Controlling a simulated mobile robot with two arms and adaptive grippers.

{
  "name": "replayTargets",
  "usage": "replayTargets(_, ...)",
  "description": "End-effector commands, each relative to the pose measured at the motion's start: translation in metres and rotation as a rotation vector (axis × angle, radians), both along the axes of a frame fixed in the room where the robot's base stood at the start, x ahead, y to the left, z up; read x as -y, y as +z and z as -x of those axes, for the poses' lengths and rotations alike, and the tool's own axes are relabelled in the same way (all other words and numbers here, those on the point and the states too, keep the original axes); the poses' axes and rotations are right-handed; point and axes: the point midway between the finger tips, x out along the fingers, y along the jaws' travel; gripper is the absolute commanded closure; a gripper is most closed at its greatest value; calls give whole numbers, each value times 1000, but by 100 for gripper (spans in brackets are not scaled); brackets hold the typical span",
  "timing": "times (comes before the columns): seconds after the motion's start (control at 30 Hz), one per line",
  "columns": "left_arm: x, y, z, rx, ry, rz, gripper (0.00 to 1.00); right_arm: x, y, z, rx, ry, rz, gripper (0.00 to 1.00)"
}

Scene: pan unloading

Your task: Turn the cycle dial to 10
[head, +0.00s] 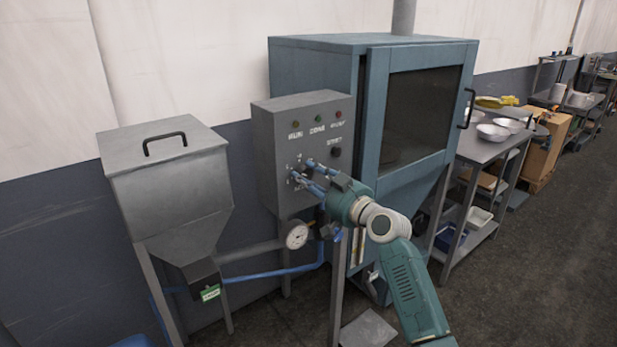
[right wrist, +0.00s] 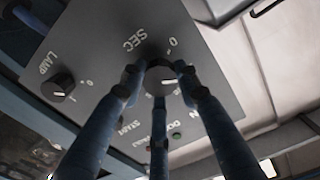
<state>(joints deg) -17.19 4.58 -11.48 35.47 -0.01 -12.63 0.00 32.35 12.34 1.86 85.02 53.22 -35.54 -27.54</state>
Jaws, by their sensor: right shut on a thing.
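The cycle dial (right wrist: 160,70), a dark round knob beside the letters SEC and a 0, sits on the sloping grey control panel in the right wrist view. My right gripper (right wrist: 160,78) has its three blue fingers closed around this dial, which hides most of it and its pointer. In the head view the right gripper (head: 300,173) reaches the lower left of the grey control box (head: 268,150), where its fingers cover the dial and part of its scale. The number the dial points to cannot be read. My left gripper is in neither view.
A second black knob (head: 336,152) sits to the right on the box; a LAMP knob (right wrist: 60,86) shows in the wrist view. Around it are a blue cabinet (head: 375,120) with a dark window, a grey hopper (head: 170,185), a pressure gauge (head: 297,235) and a table with bowls (head: 492,132).

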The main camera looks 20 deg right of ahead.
Motion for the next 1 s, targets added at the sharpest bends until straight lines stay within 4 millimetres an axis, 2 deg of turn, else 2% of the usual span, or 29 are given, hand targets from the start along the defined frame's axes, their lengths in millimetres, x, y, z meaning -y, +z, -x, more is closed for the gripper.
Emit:
replayTargets(0.37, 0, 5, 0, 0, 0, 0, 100, -1, -2, 0, -70, 1, -177, 94)
replayTargets(1.0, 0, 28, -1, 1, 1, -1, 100, -2, -2, 1, -272, 1, -726, 94)
